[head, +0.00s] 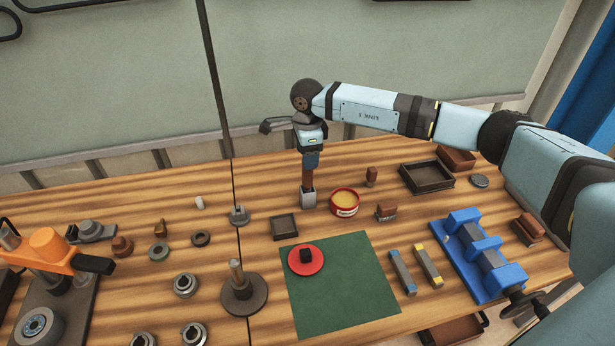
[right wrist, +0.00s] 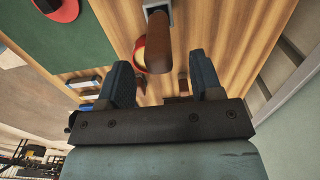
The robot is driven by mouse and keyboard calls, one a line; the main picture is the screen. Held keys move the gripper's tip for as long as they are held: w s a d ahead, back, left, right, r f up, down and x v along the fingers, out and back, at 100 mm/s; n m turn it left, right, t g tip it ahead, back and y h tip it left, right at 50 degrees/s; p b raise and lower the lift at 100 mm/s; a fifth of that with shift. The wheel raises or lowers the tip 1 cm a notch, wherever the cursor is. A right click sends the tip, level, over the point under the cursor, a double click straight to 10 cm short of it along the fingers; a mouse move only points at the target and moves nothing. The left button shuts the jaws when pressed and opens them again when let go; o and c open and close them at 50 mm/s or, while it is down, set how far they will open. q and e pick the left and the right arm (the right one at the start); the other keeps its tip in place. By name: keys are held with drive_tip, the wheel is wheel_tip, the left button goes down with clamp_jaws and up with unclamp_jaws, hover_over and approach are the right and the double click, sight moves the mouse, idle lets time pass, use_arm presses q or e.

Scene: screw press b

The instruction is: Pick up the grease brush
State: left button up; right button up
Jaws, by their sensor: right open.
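The grease brush (head: 308,178) has a brown handle and stands upright in a small grey holder (head: 308,198) at the back of the bench. My right gripper (head: 310,162) points down over the top of its handle. In the right wrist view, the brown handle (right wrist: 158,48) reaches in between the two open fingers (right wrist: 162,82), with a gap showing on each side. The bristles are hidden in the holder. My left gripper is not in view.
A red tin (head: 344,203) stands just right of the holder, and a small dark tray (head: 284,227) lies in front. A green mat (head: 345,285) with a red lid (head: 306,262) is nearer. A blue fixture (head: 480,255) stands at the right.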

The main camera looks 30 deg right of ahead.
sight(308, 182)
wheel_tip(308, 182, down, 4)
drive_tip(key=shift+s+r+p, duration=0.1)
drive_tip(key=shift+p, duration=0.45)
drive_tip(key=shift+f, duration=0.4)
drive_tip(key=c, duration=1)
drive_tip(key=shift+r, duration=0.1)
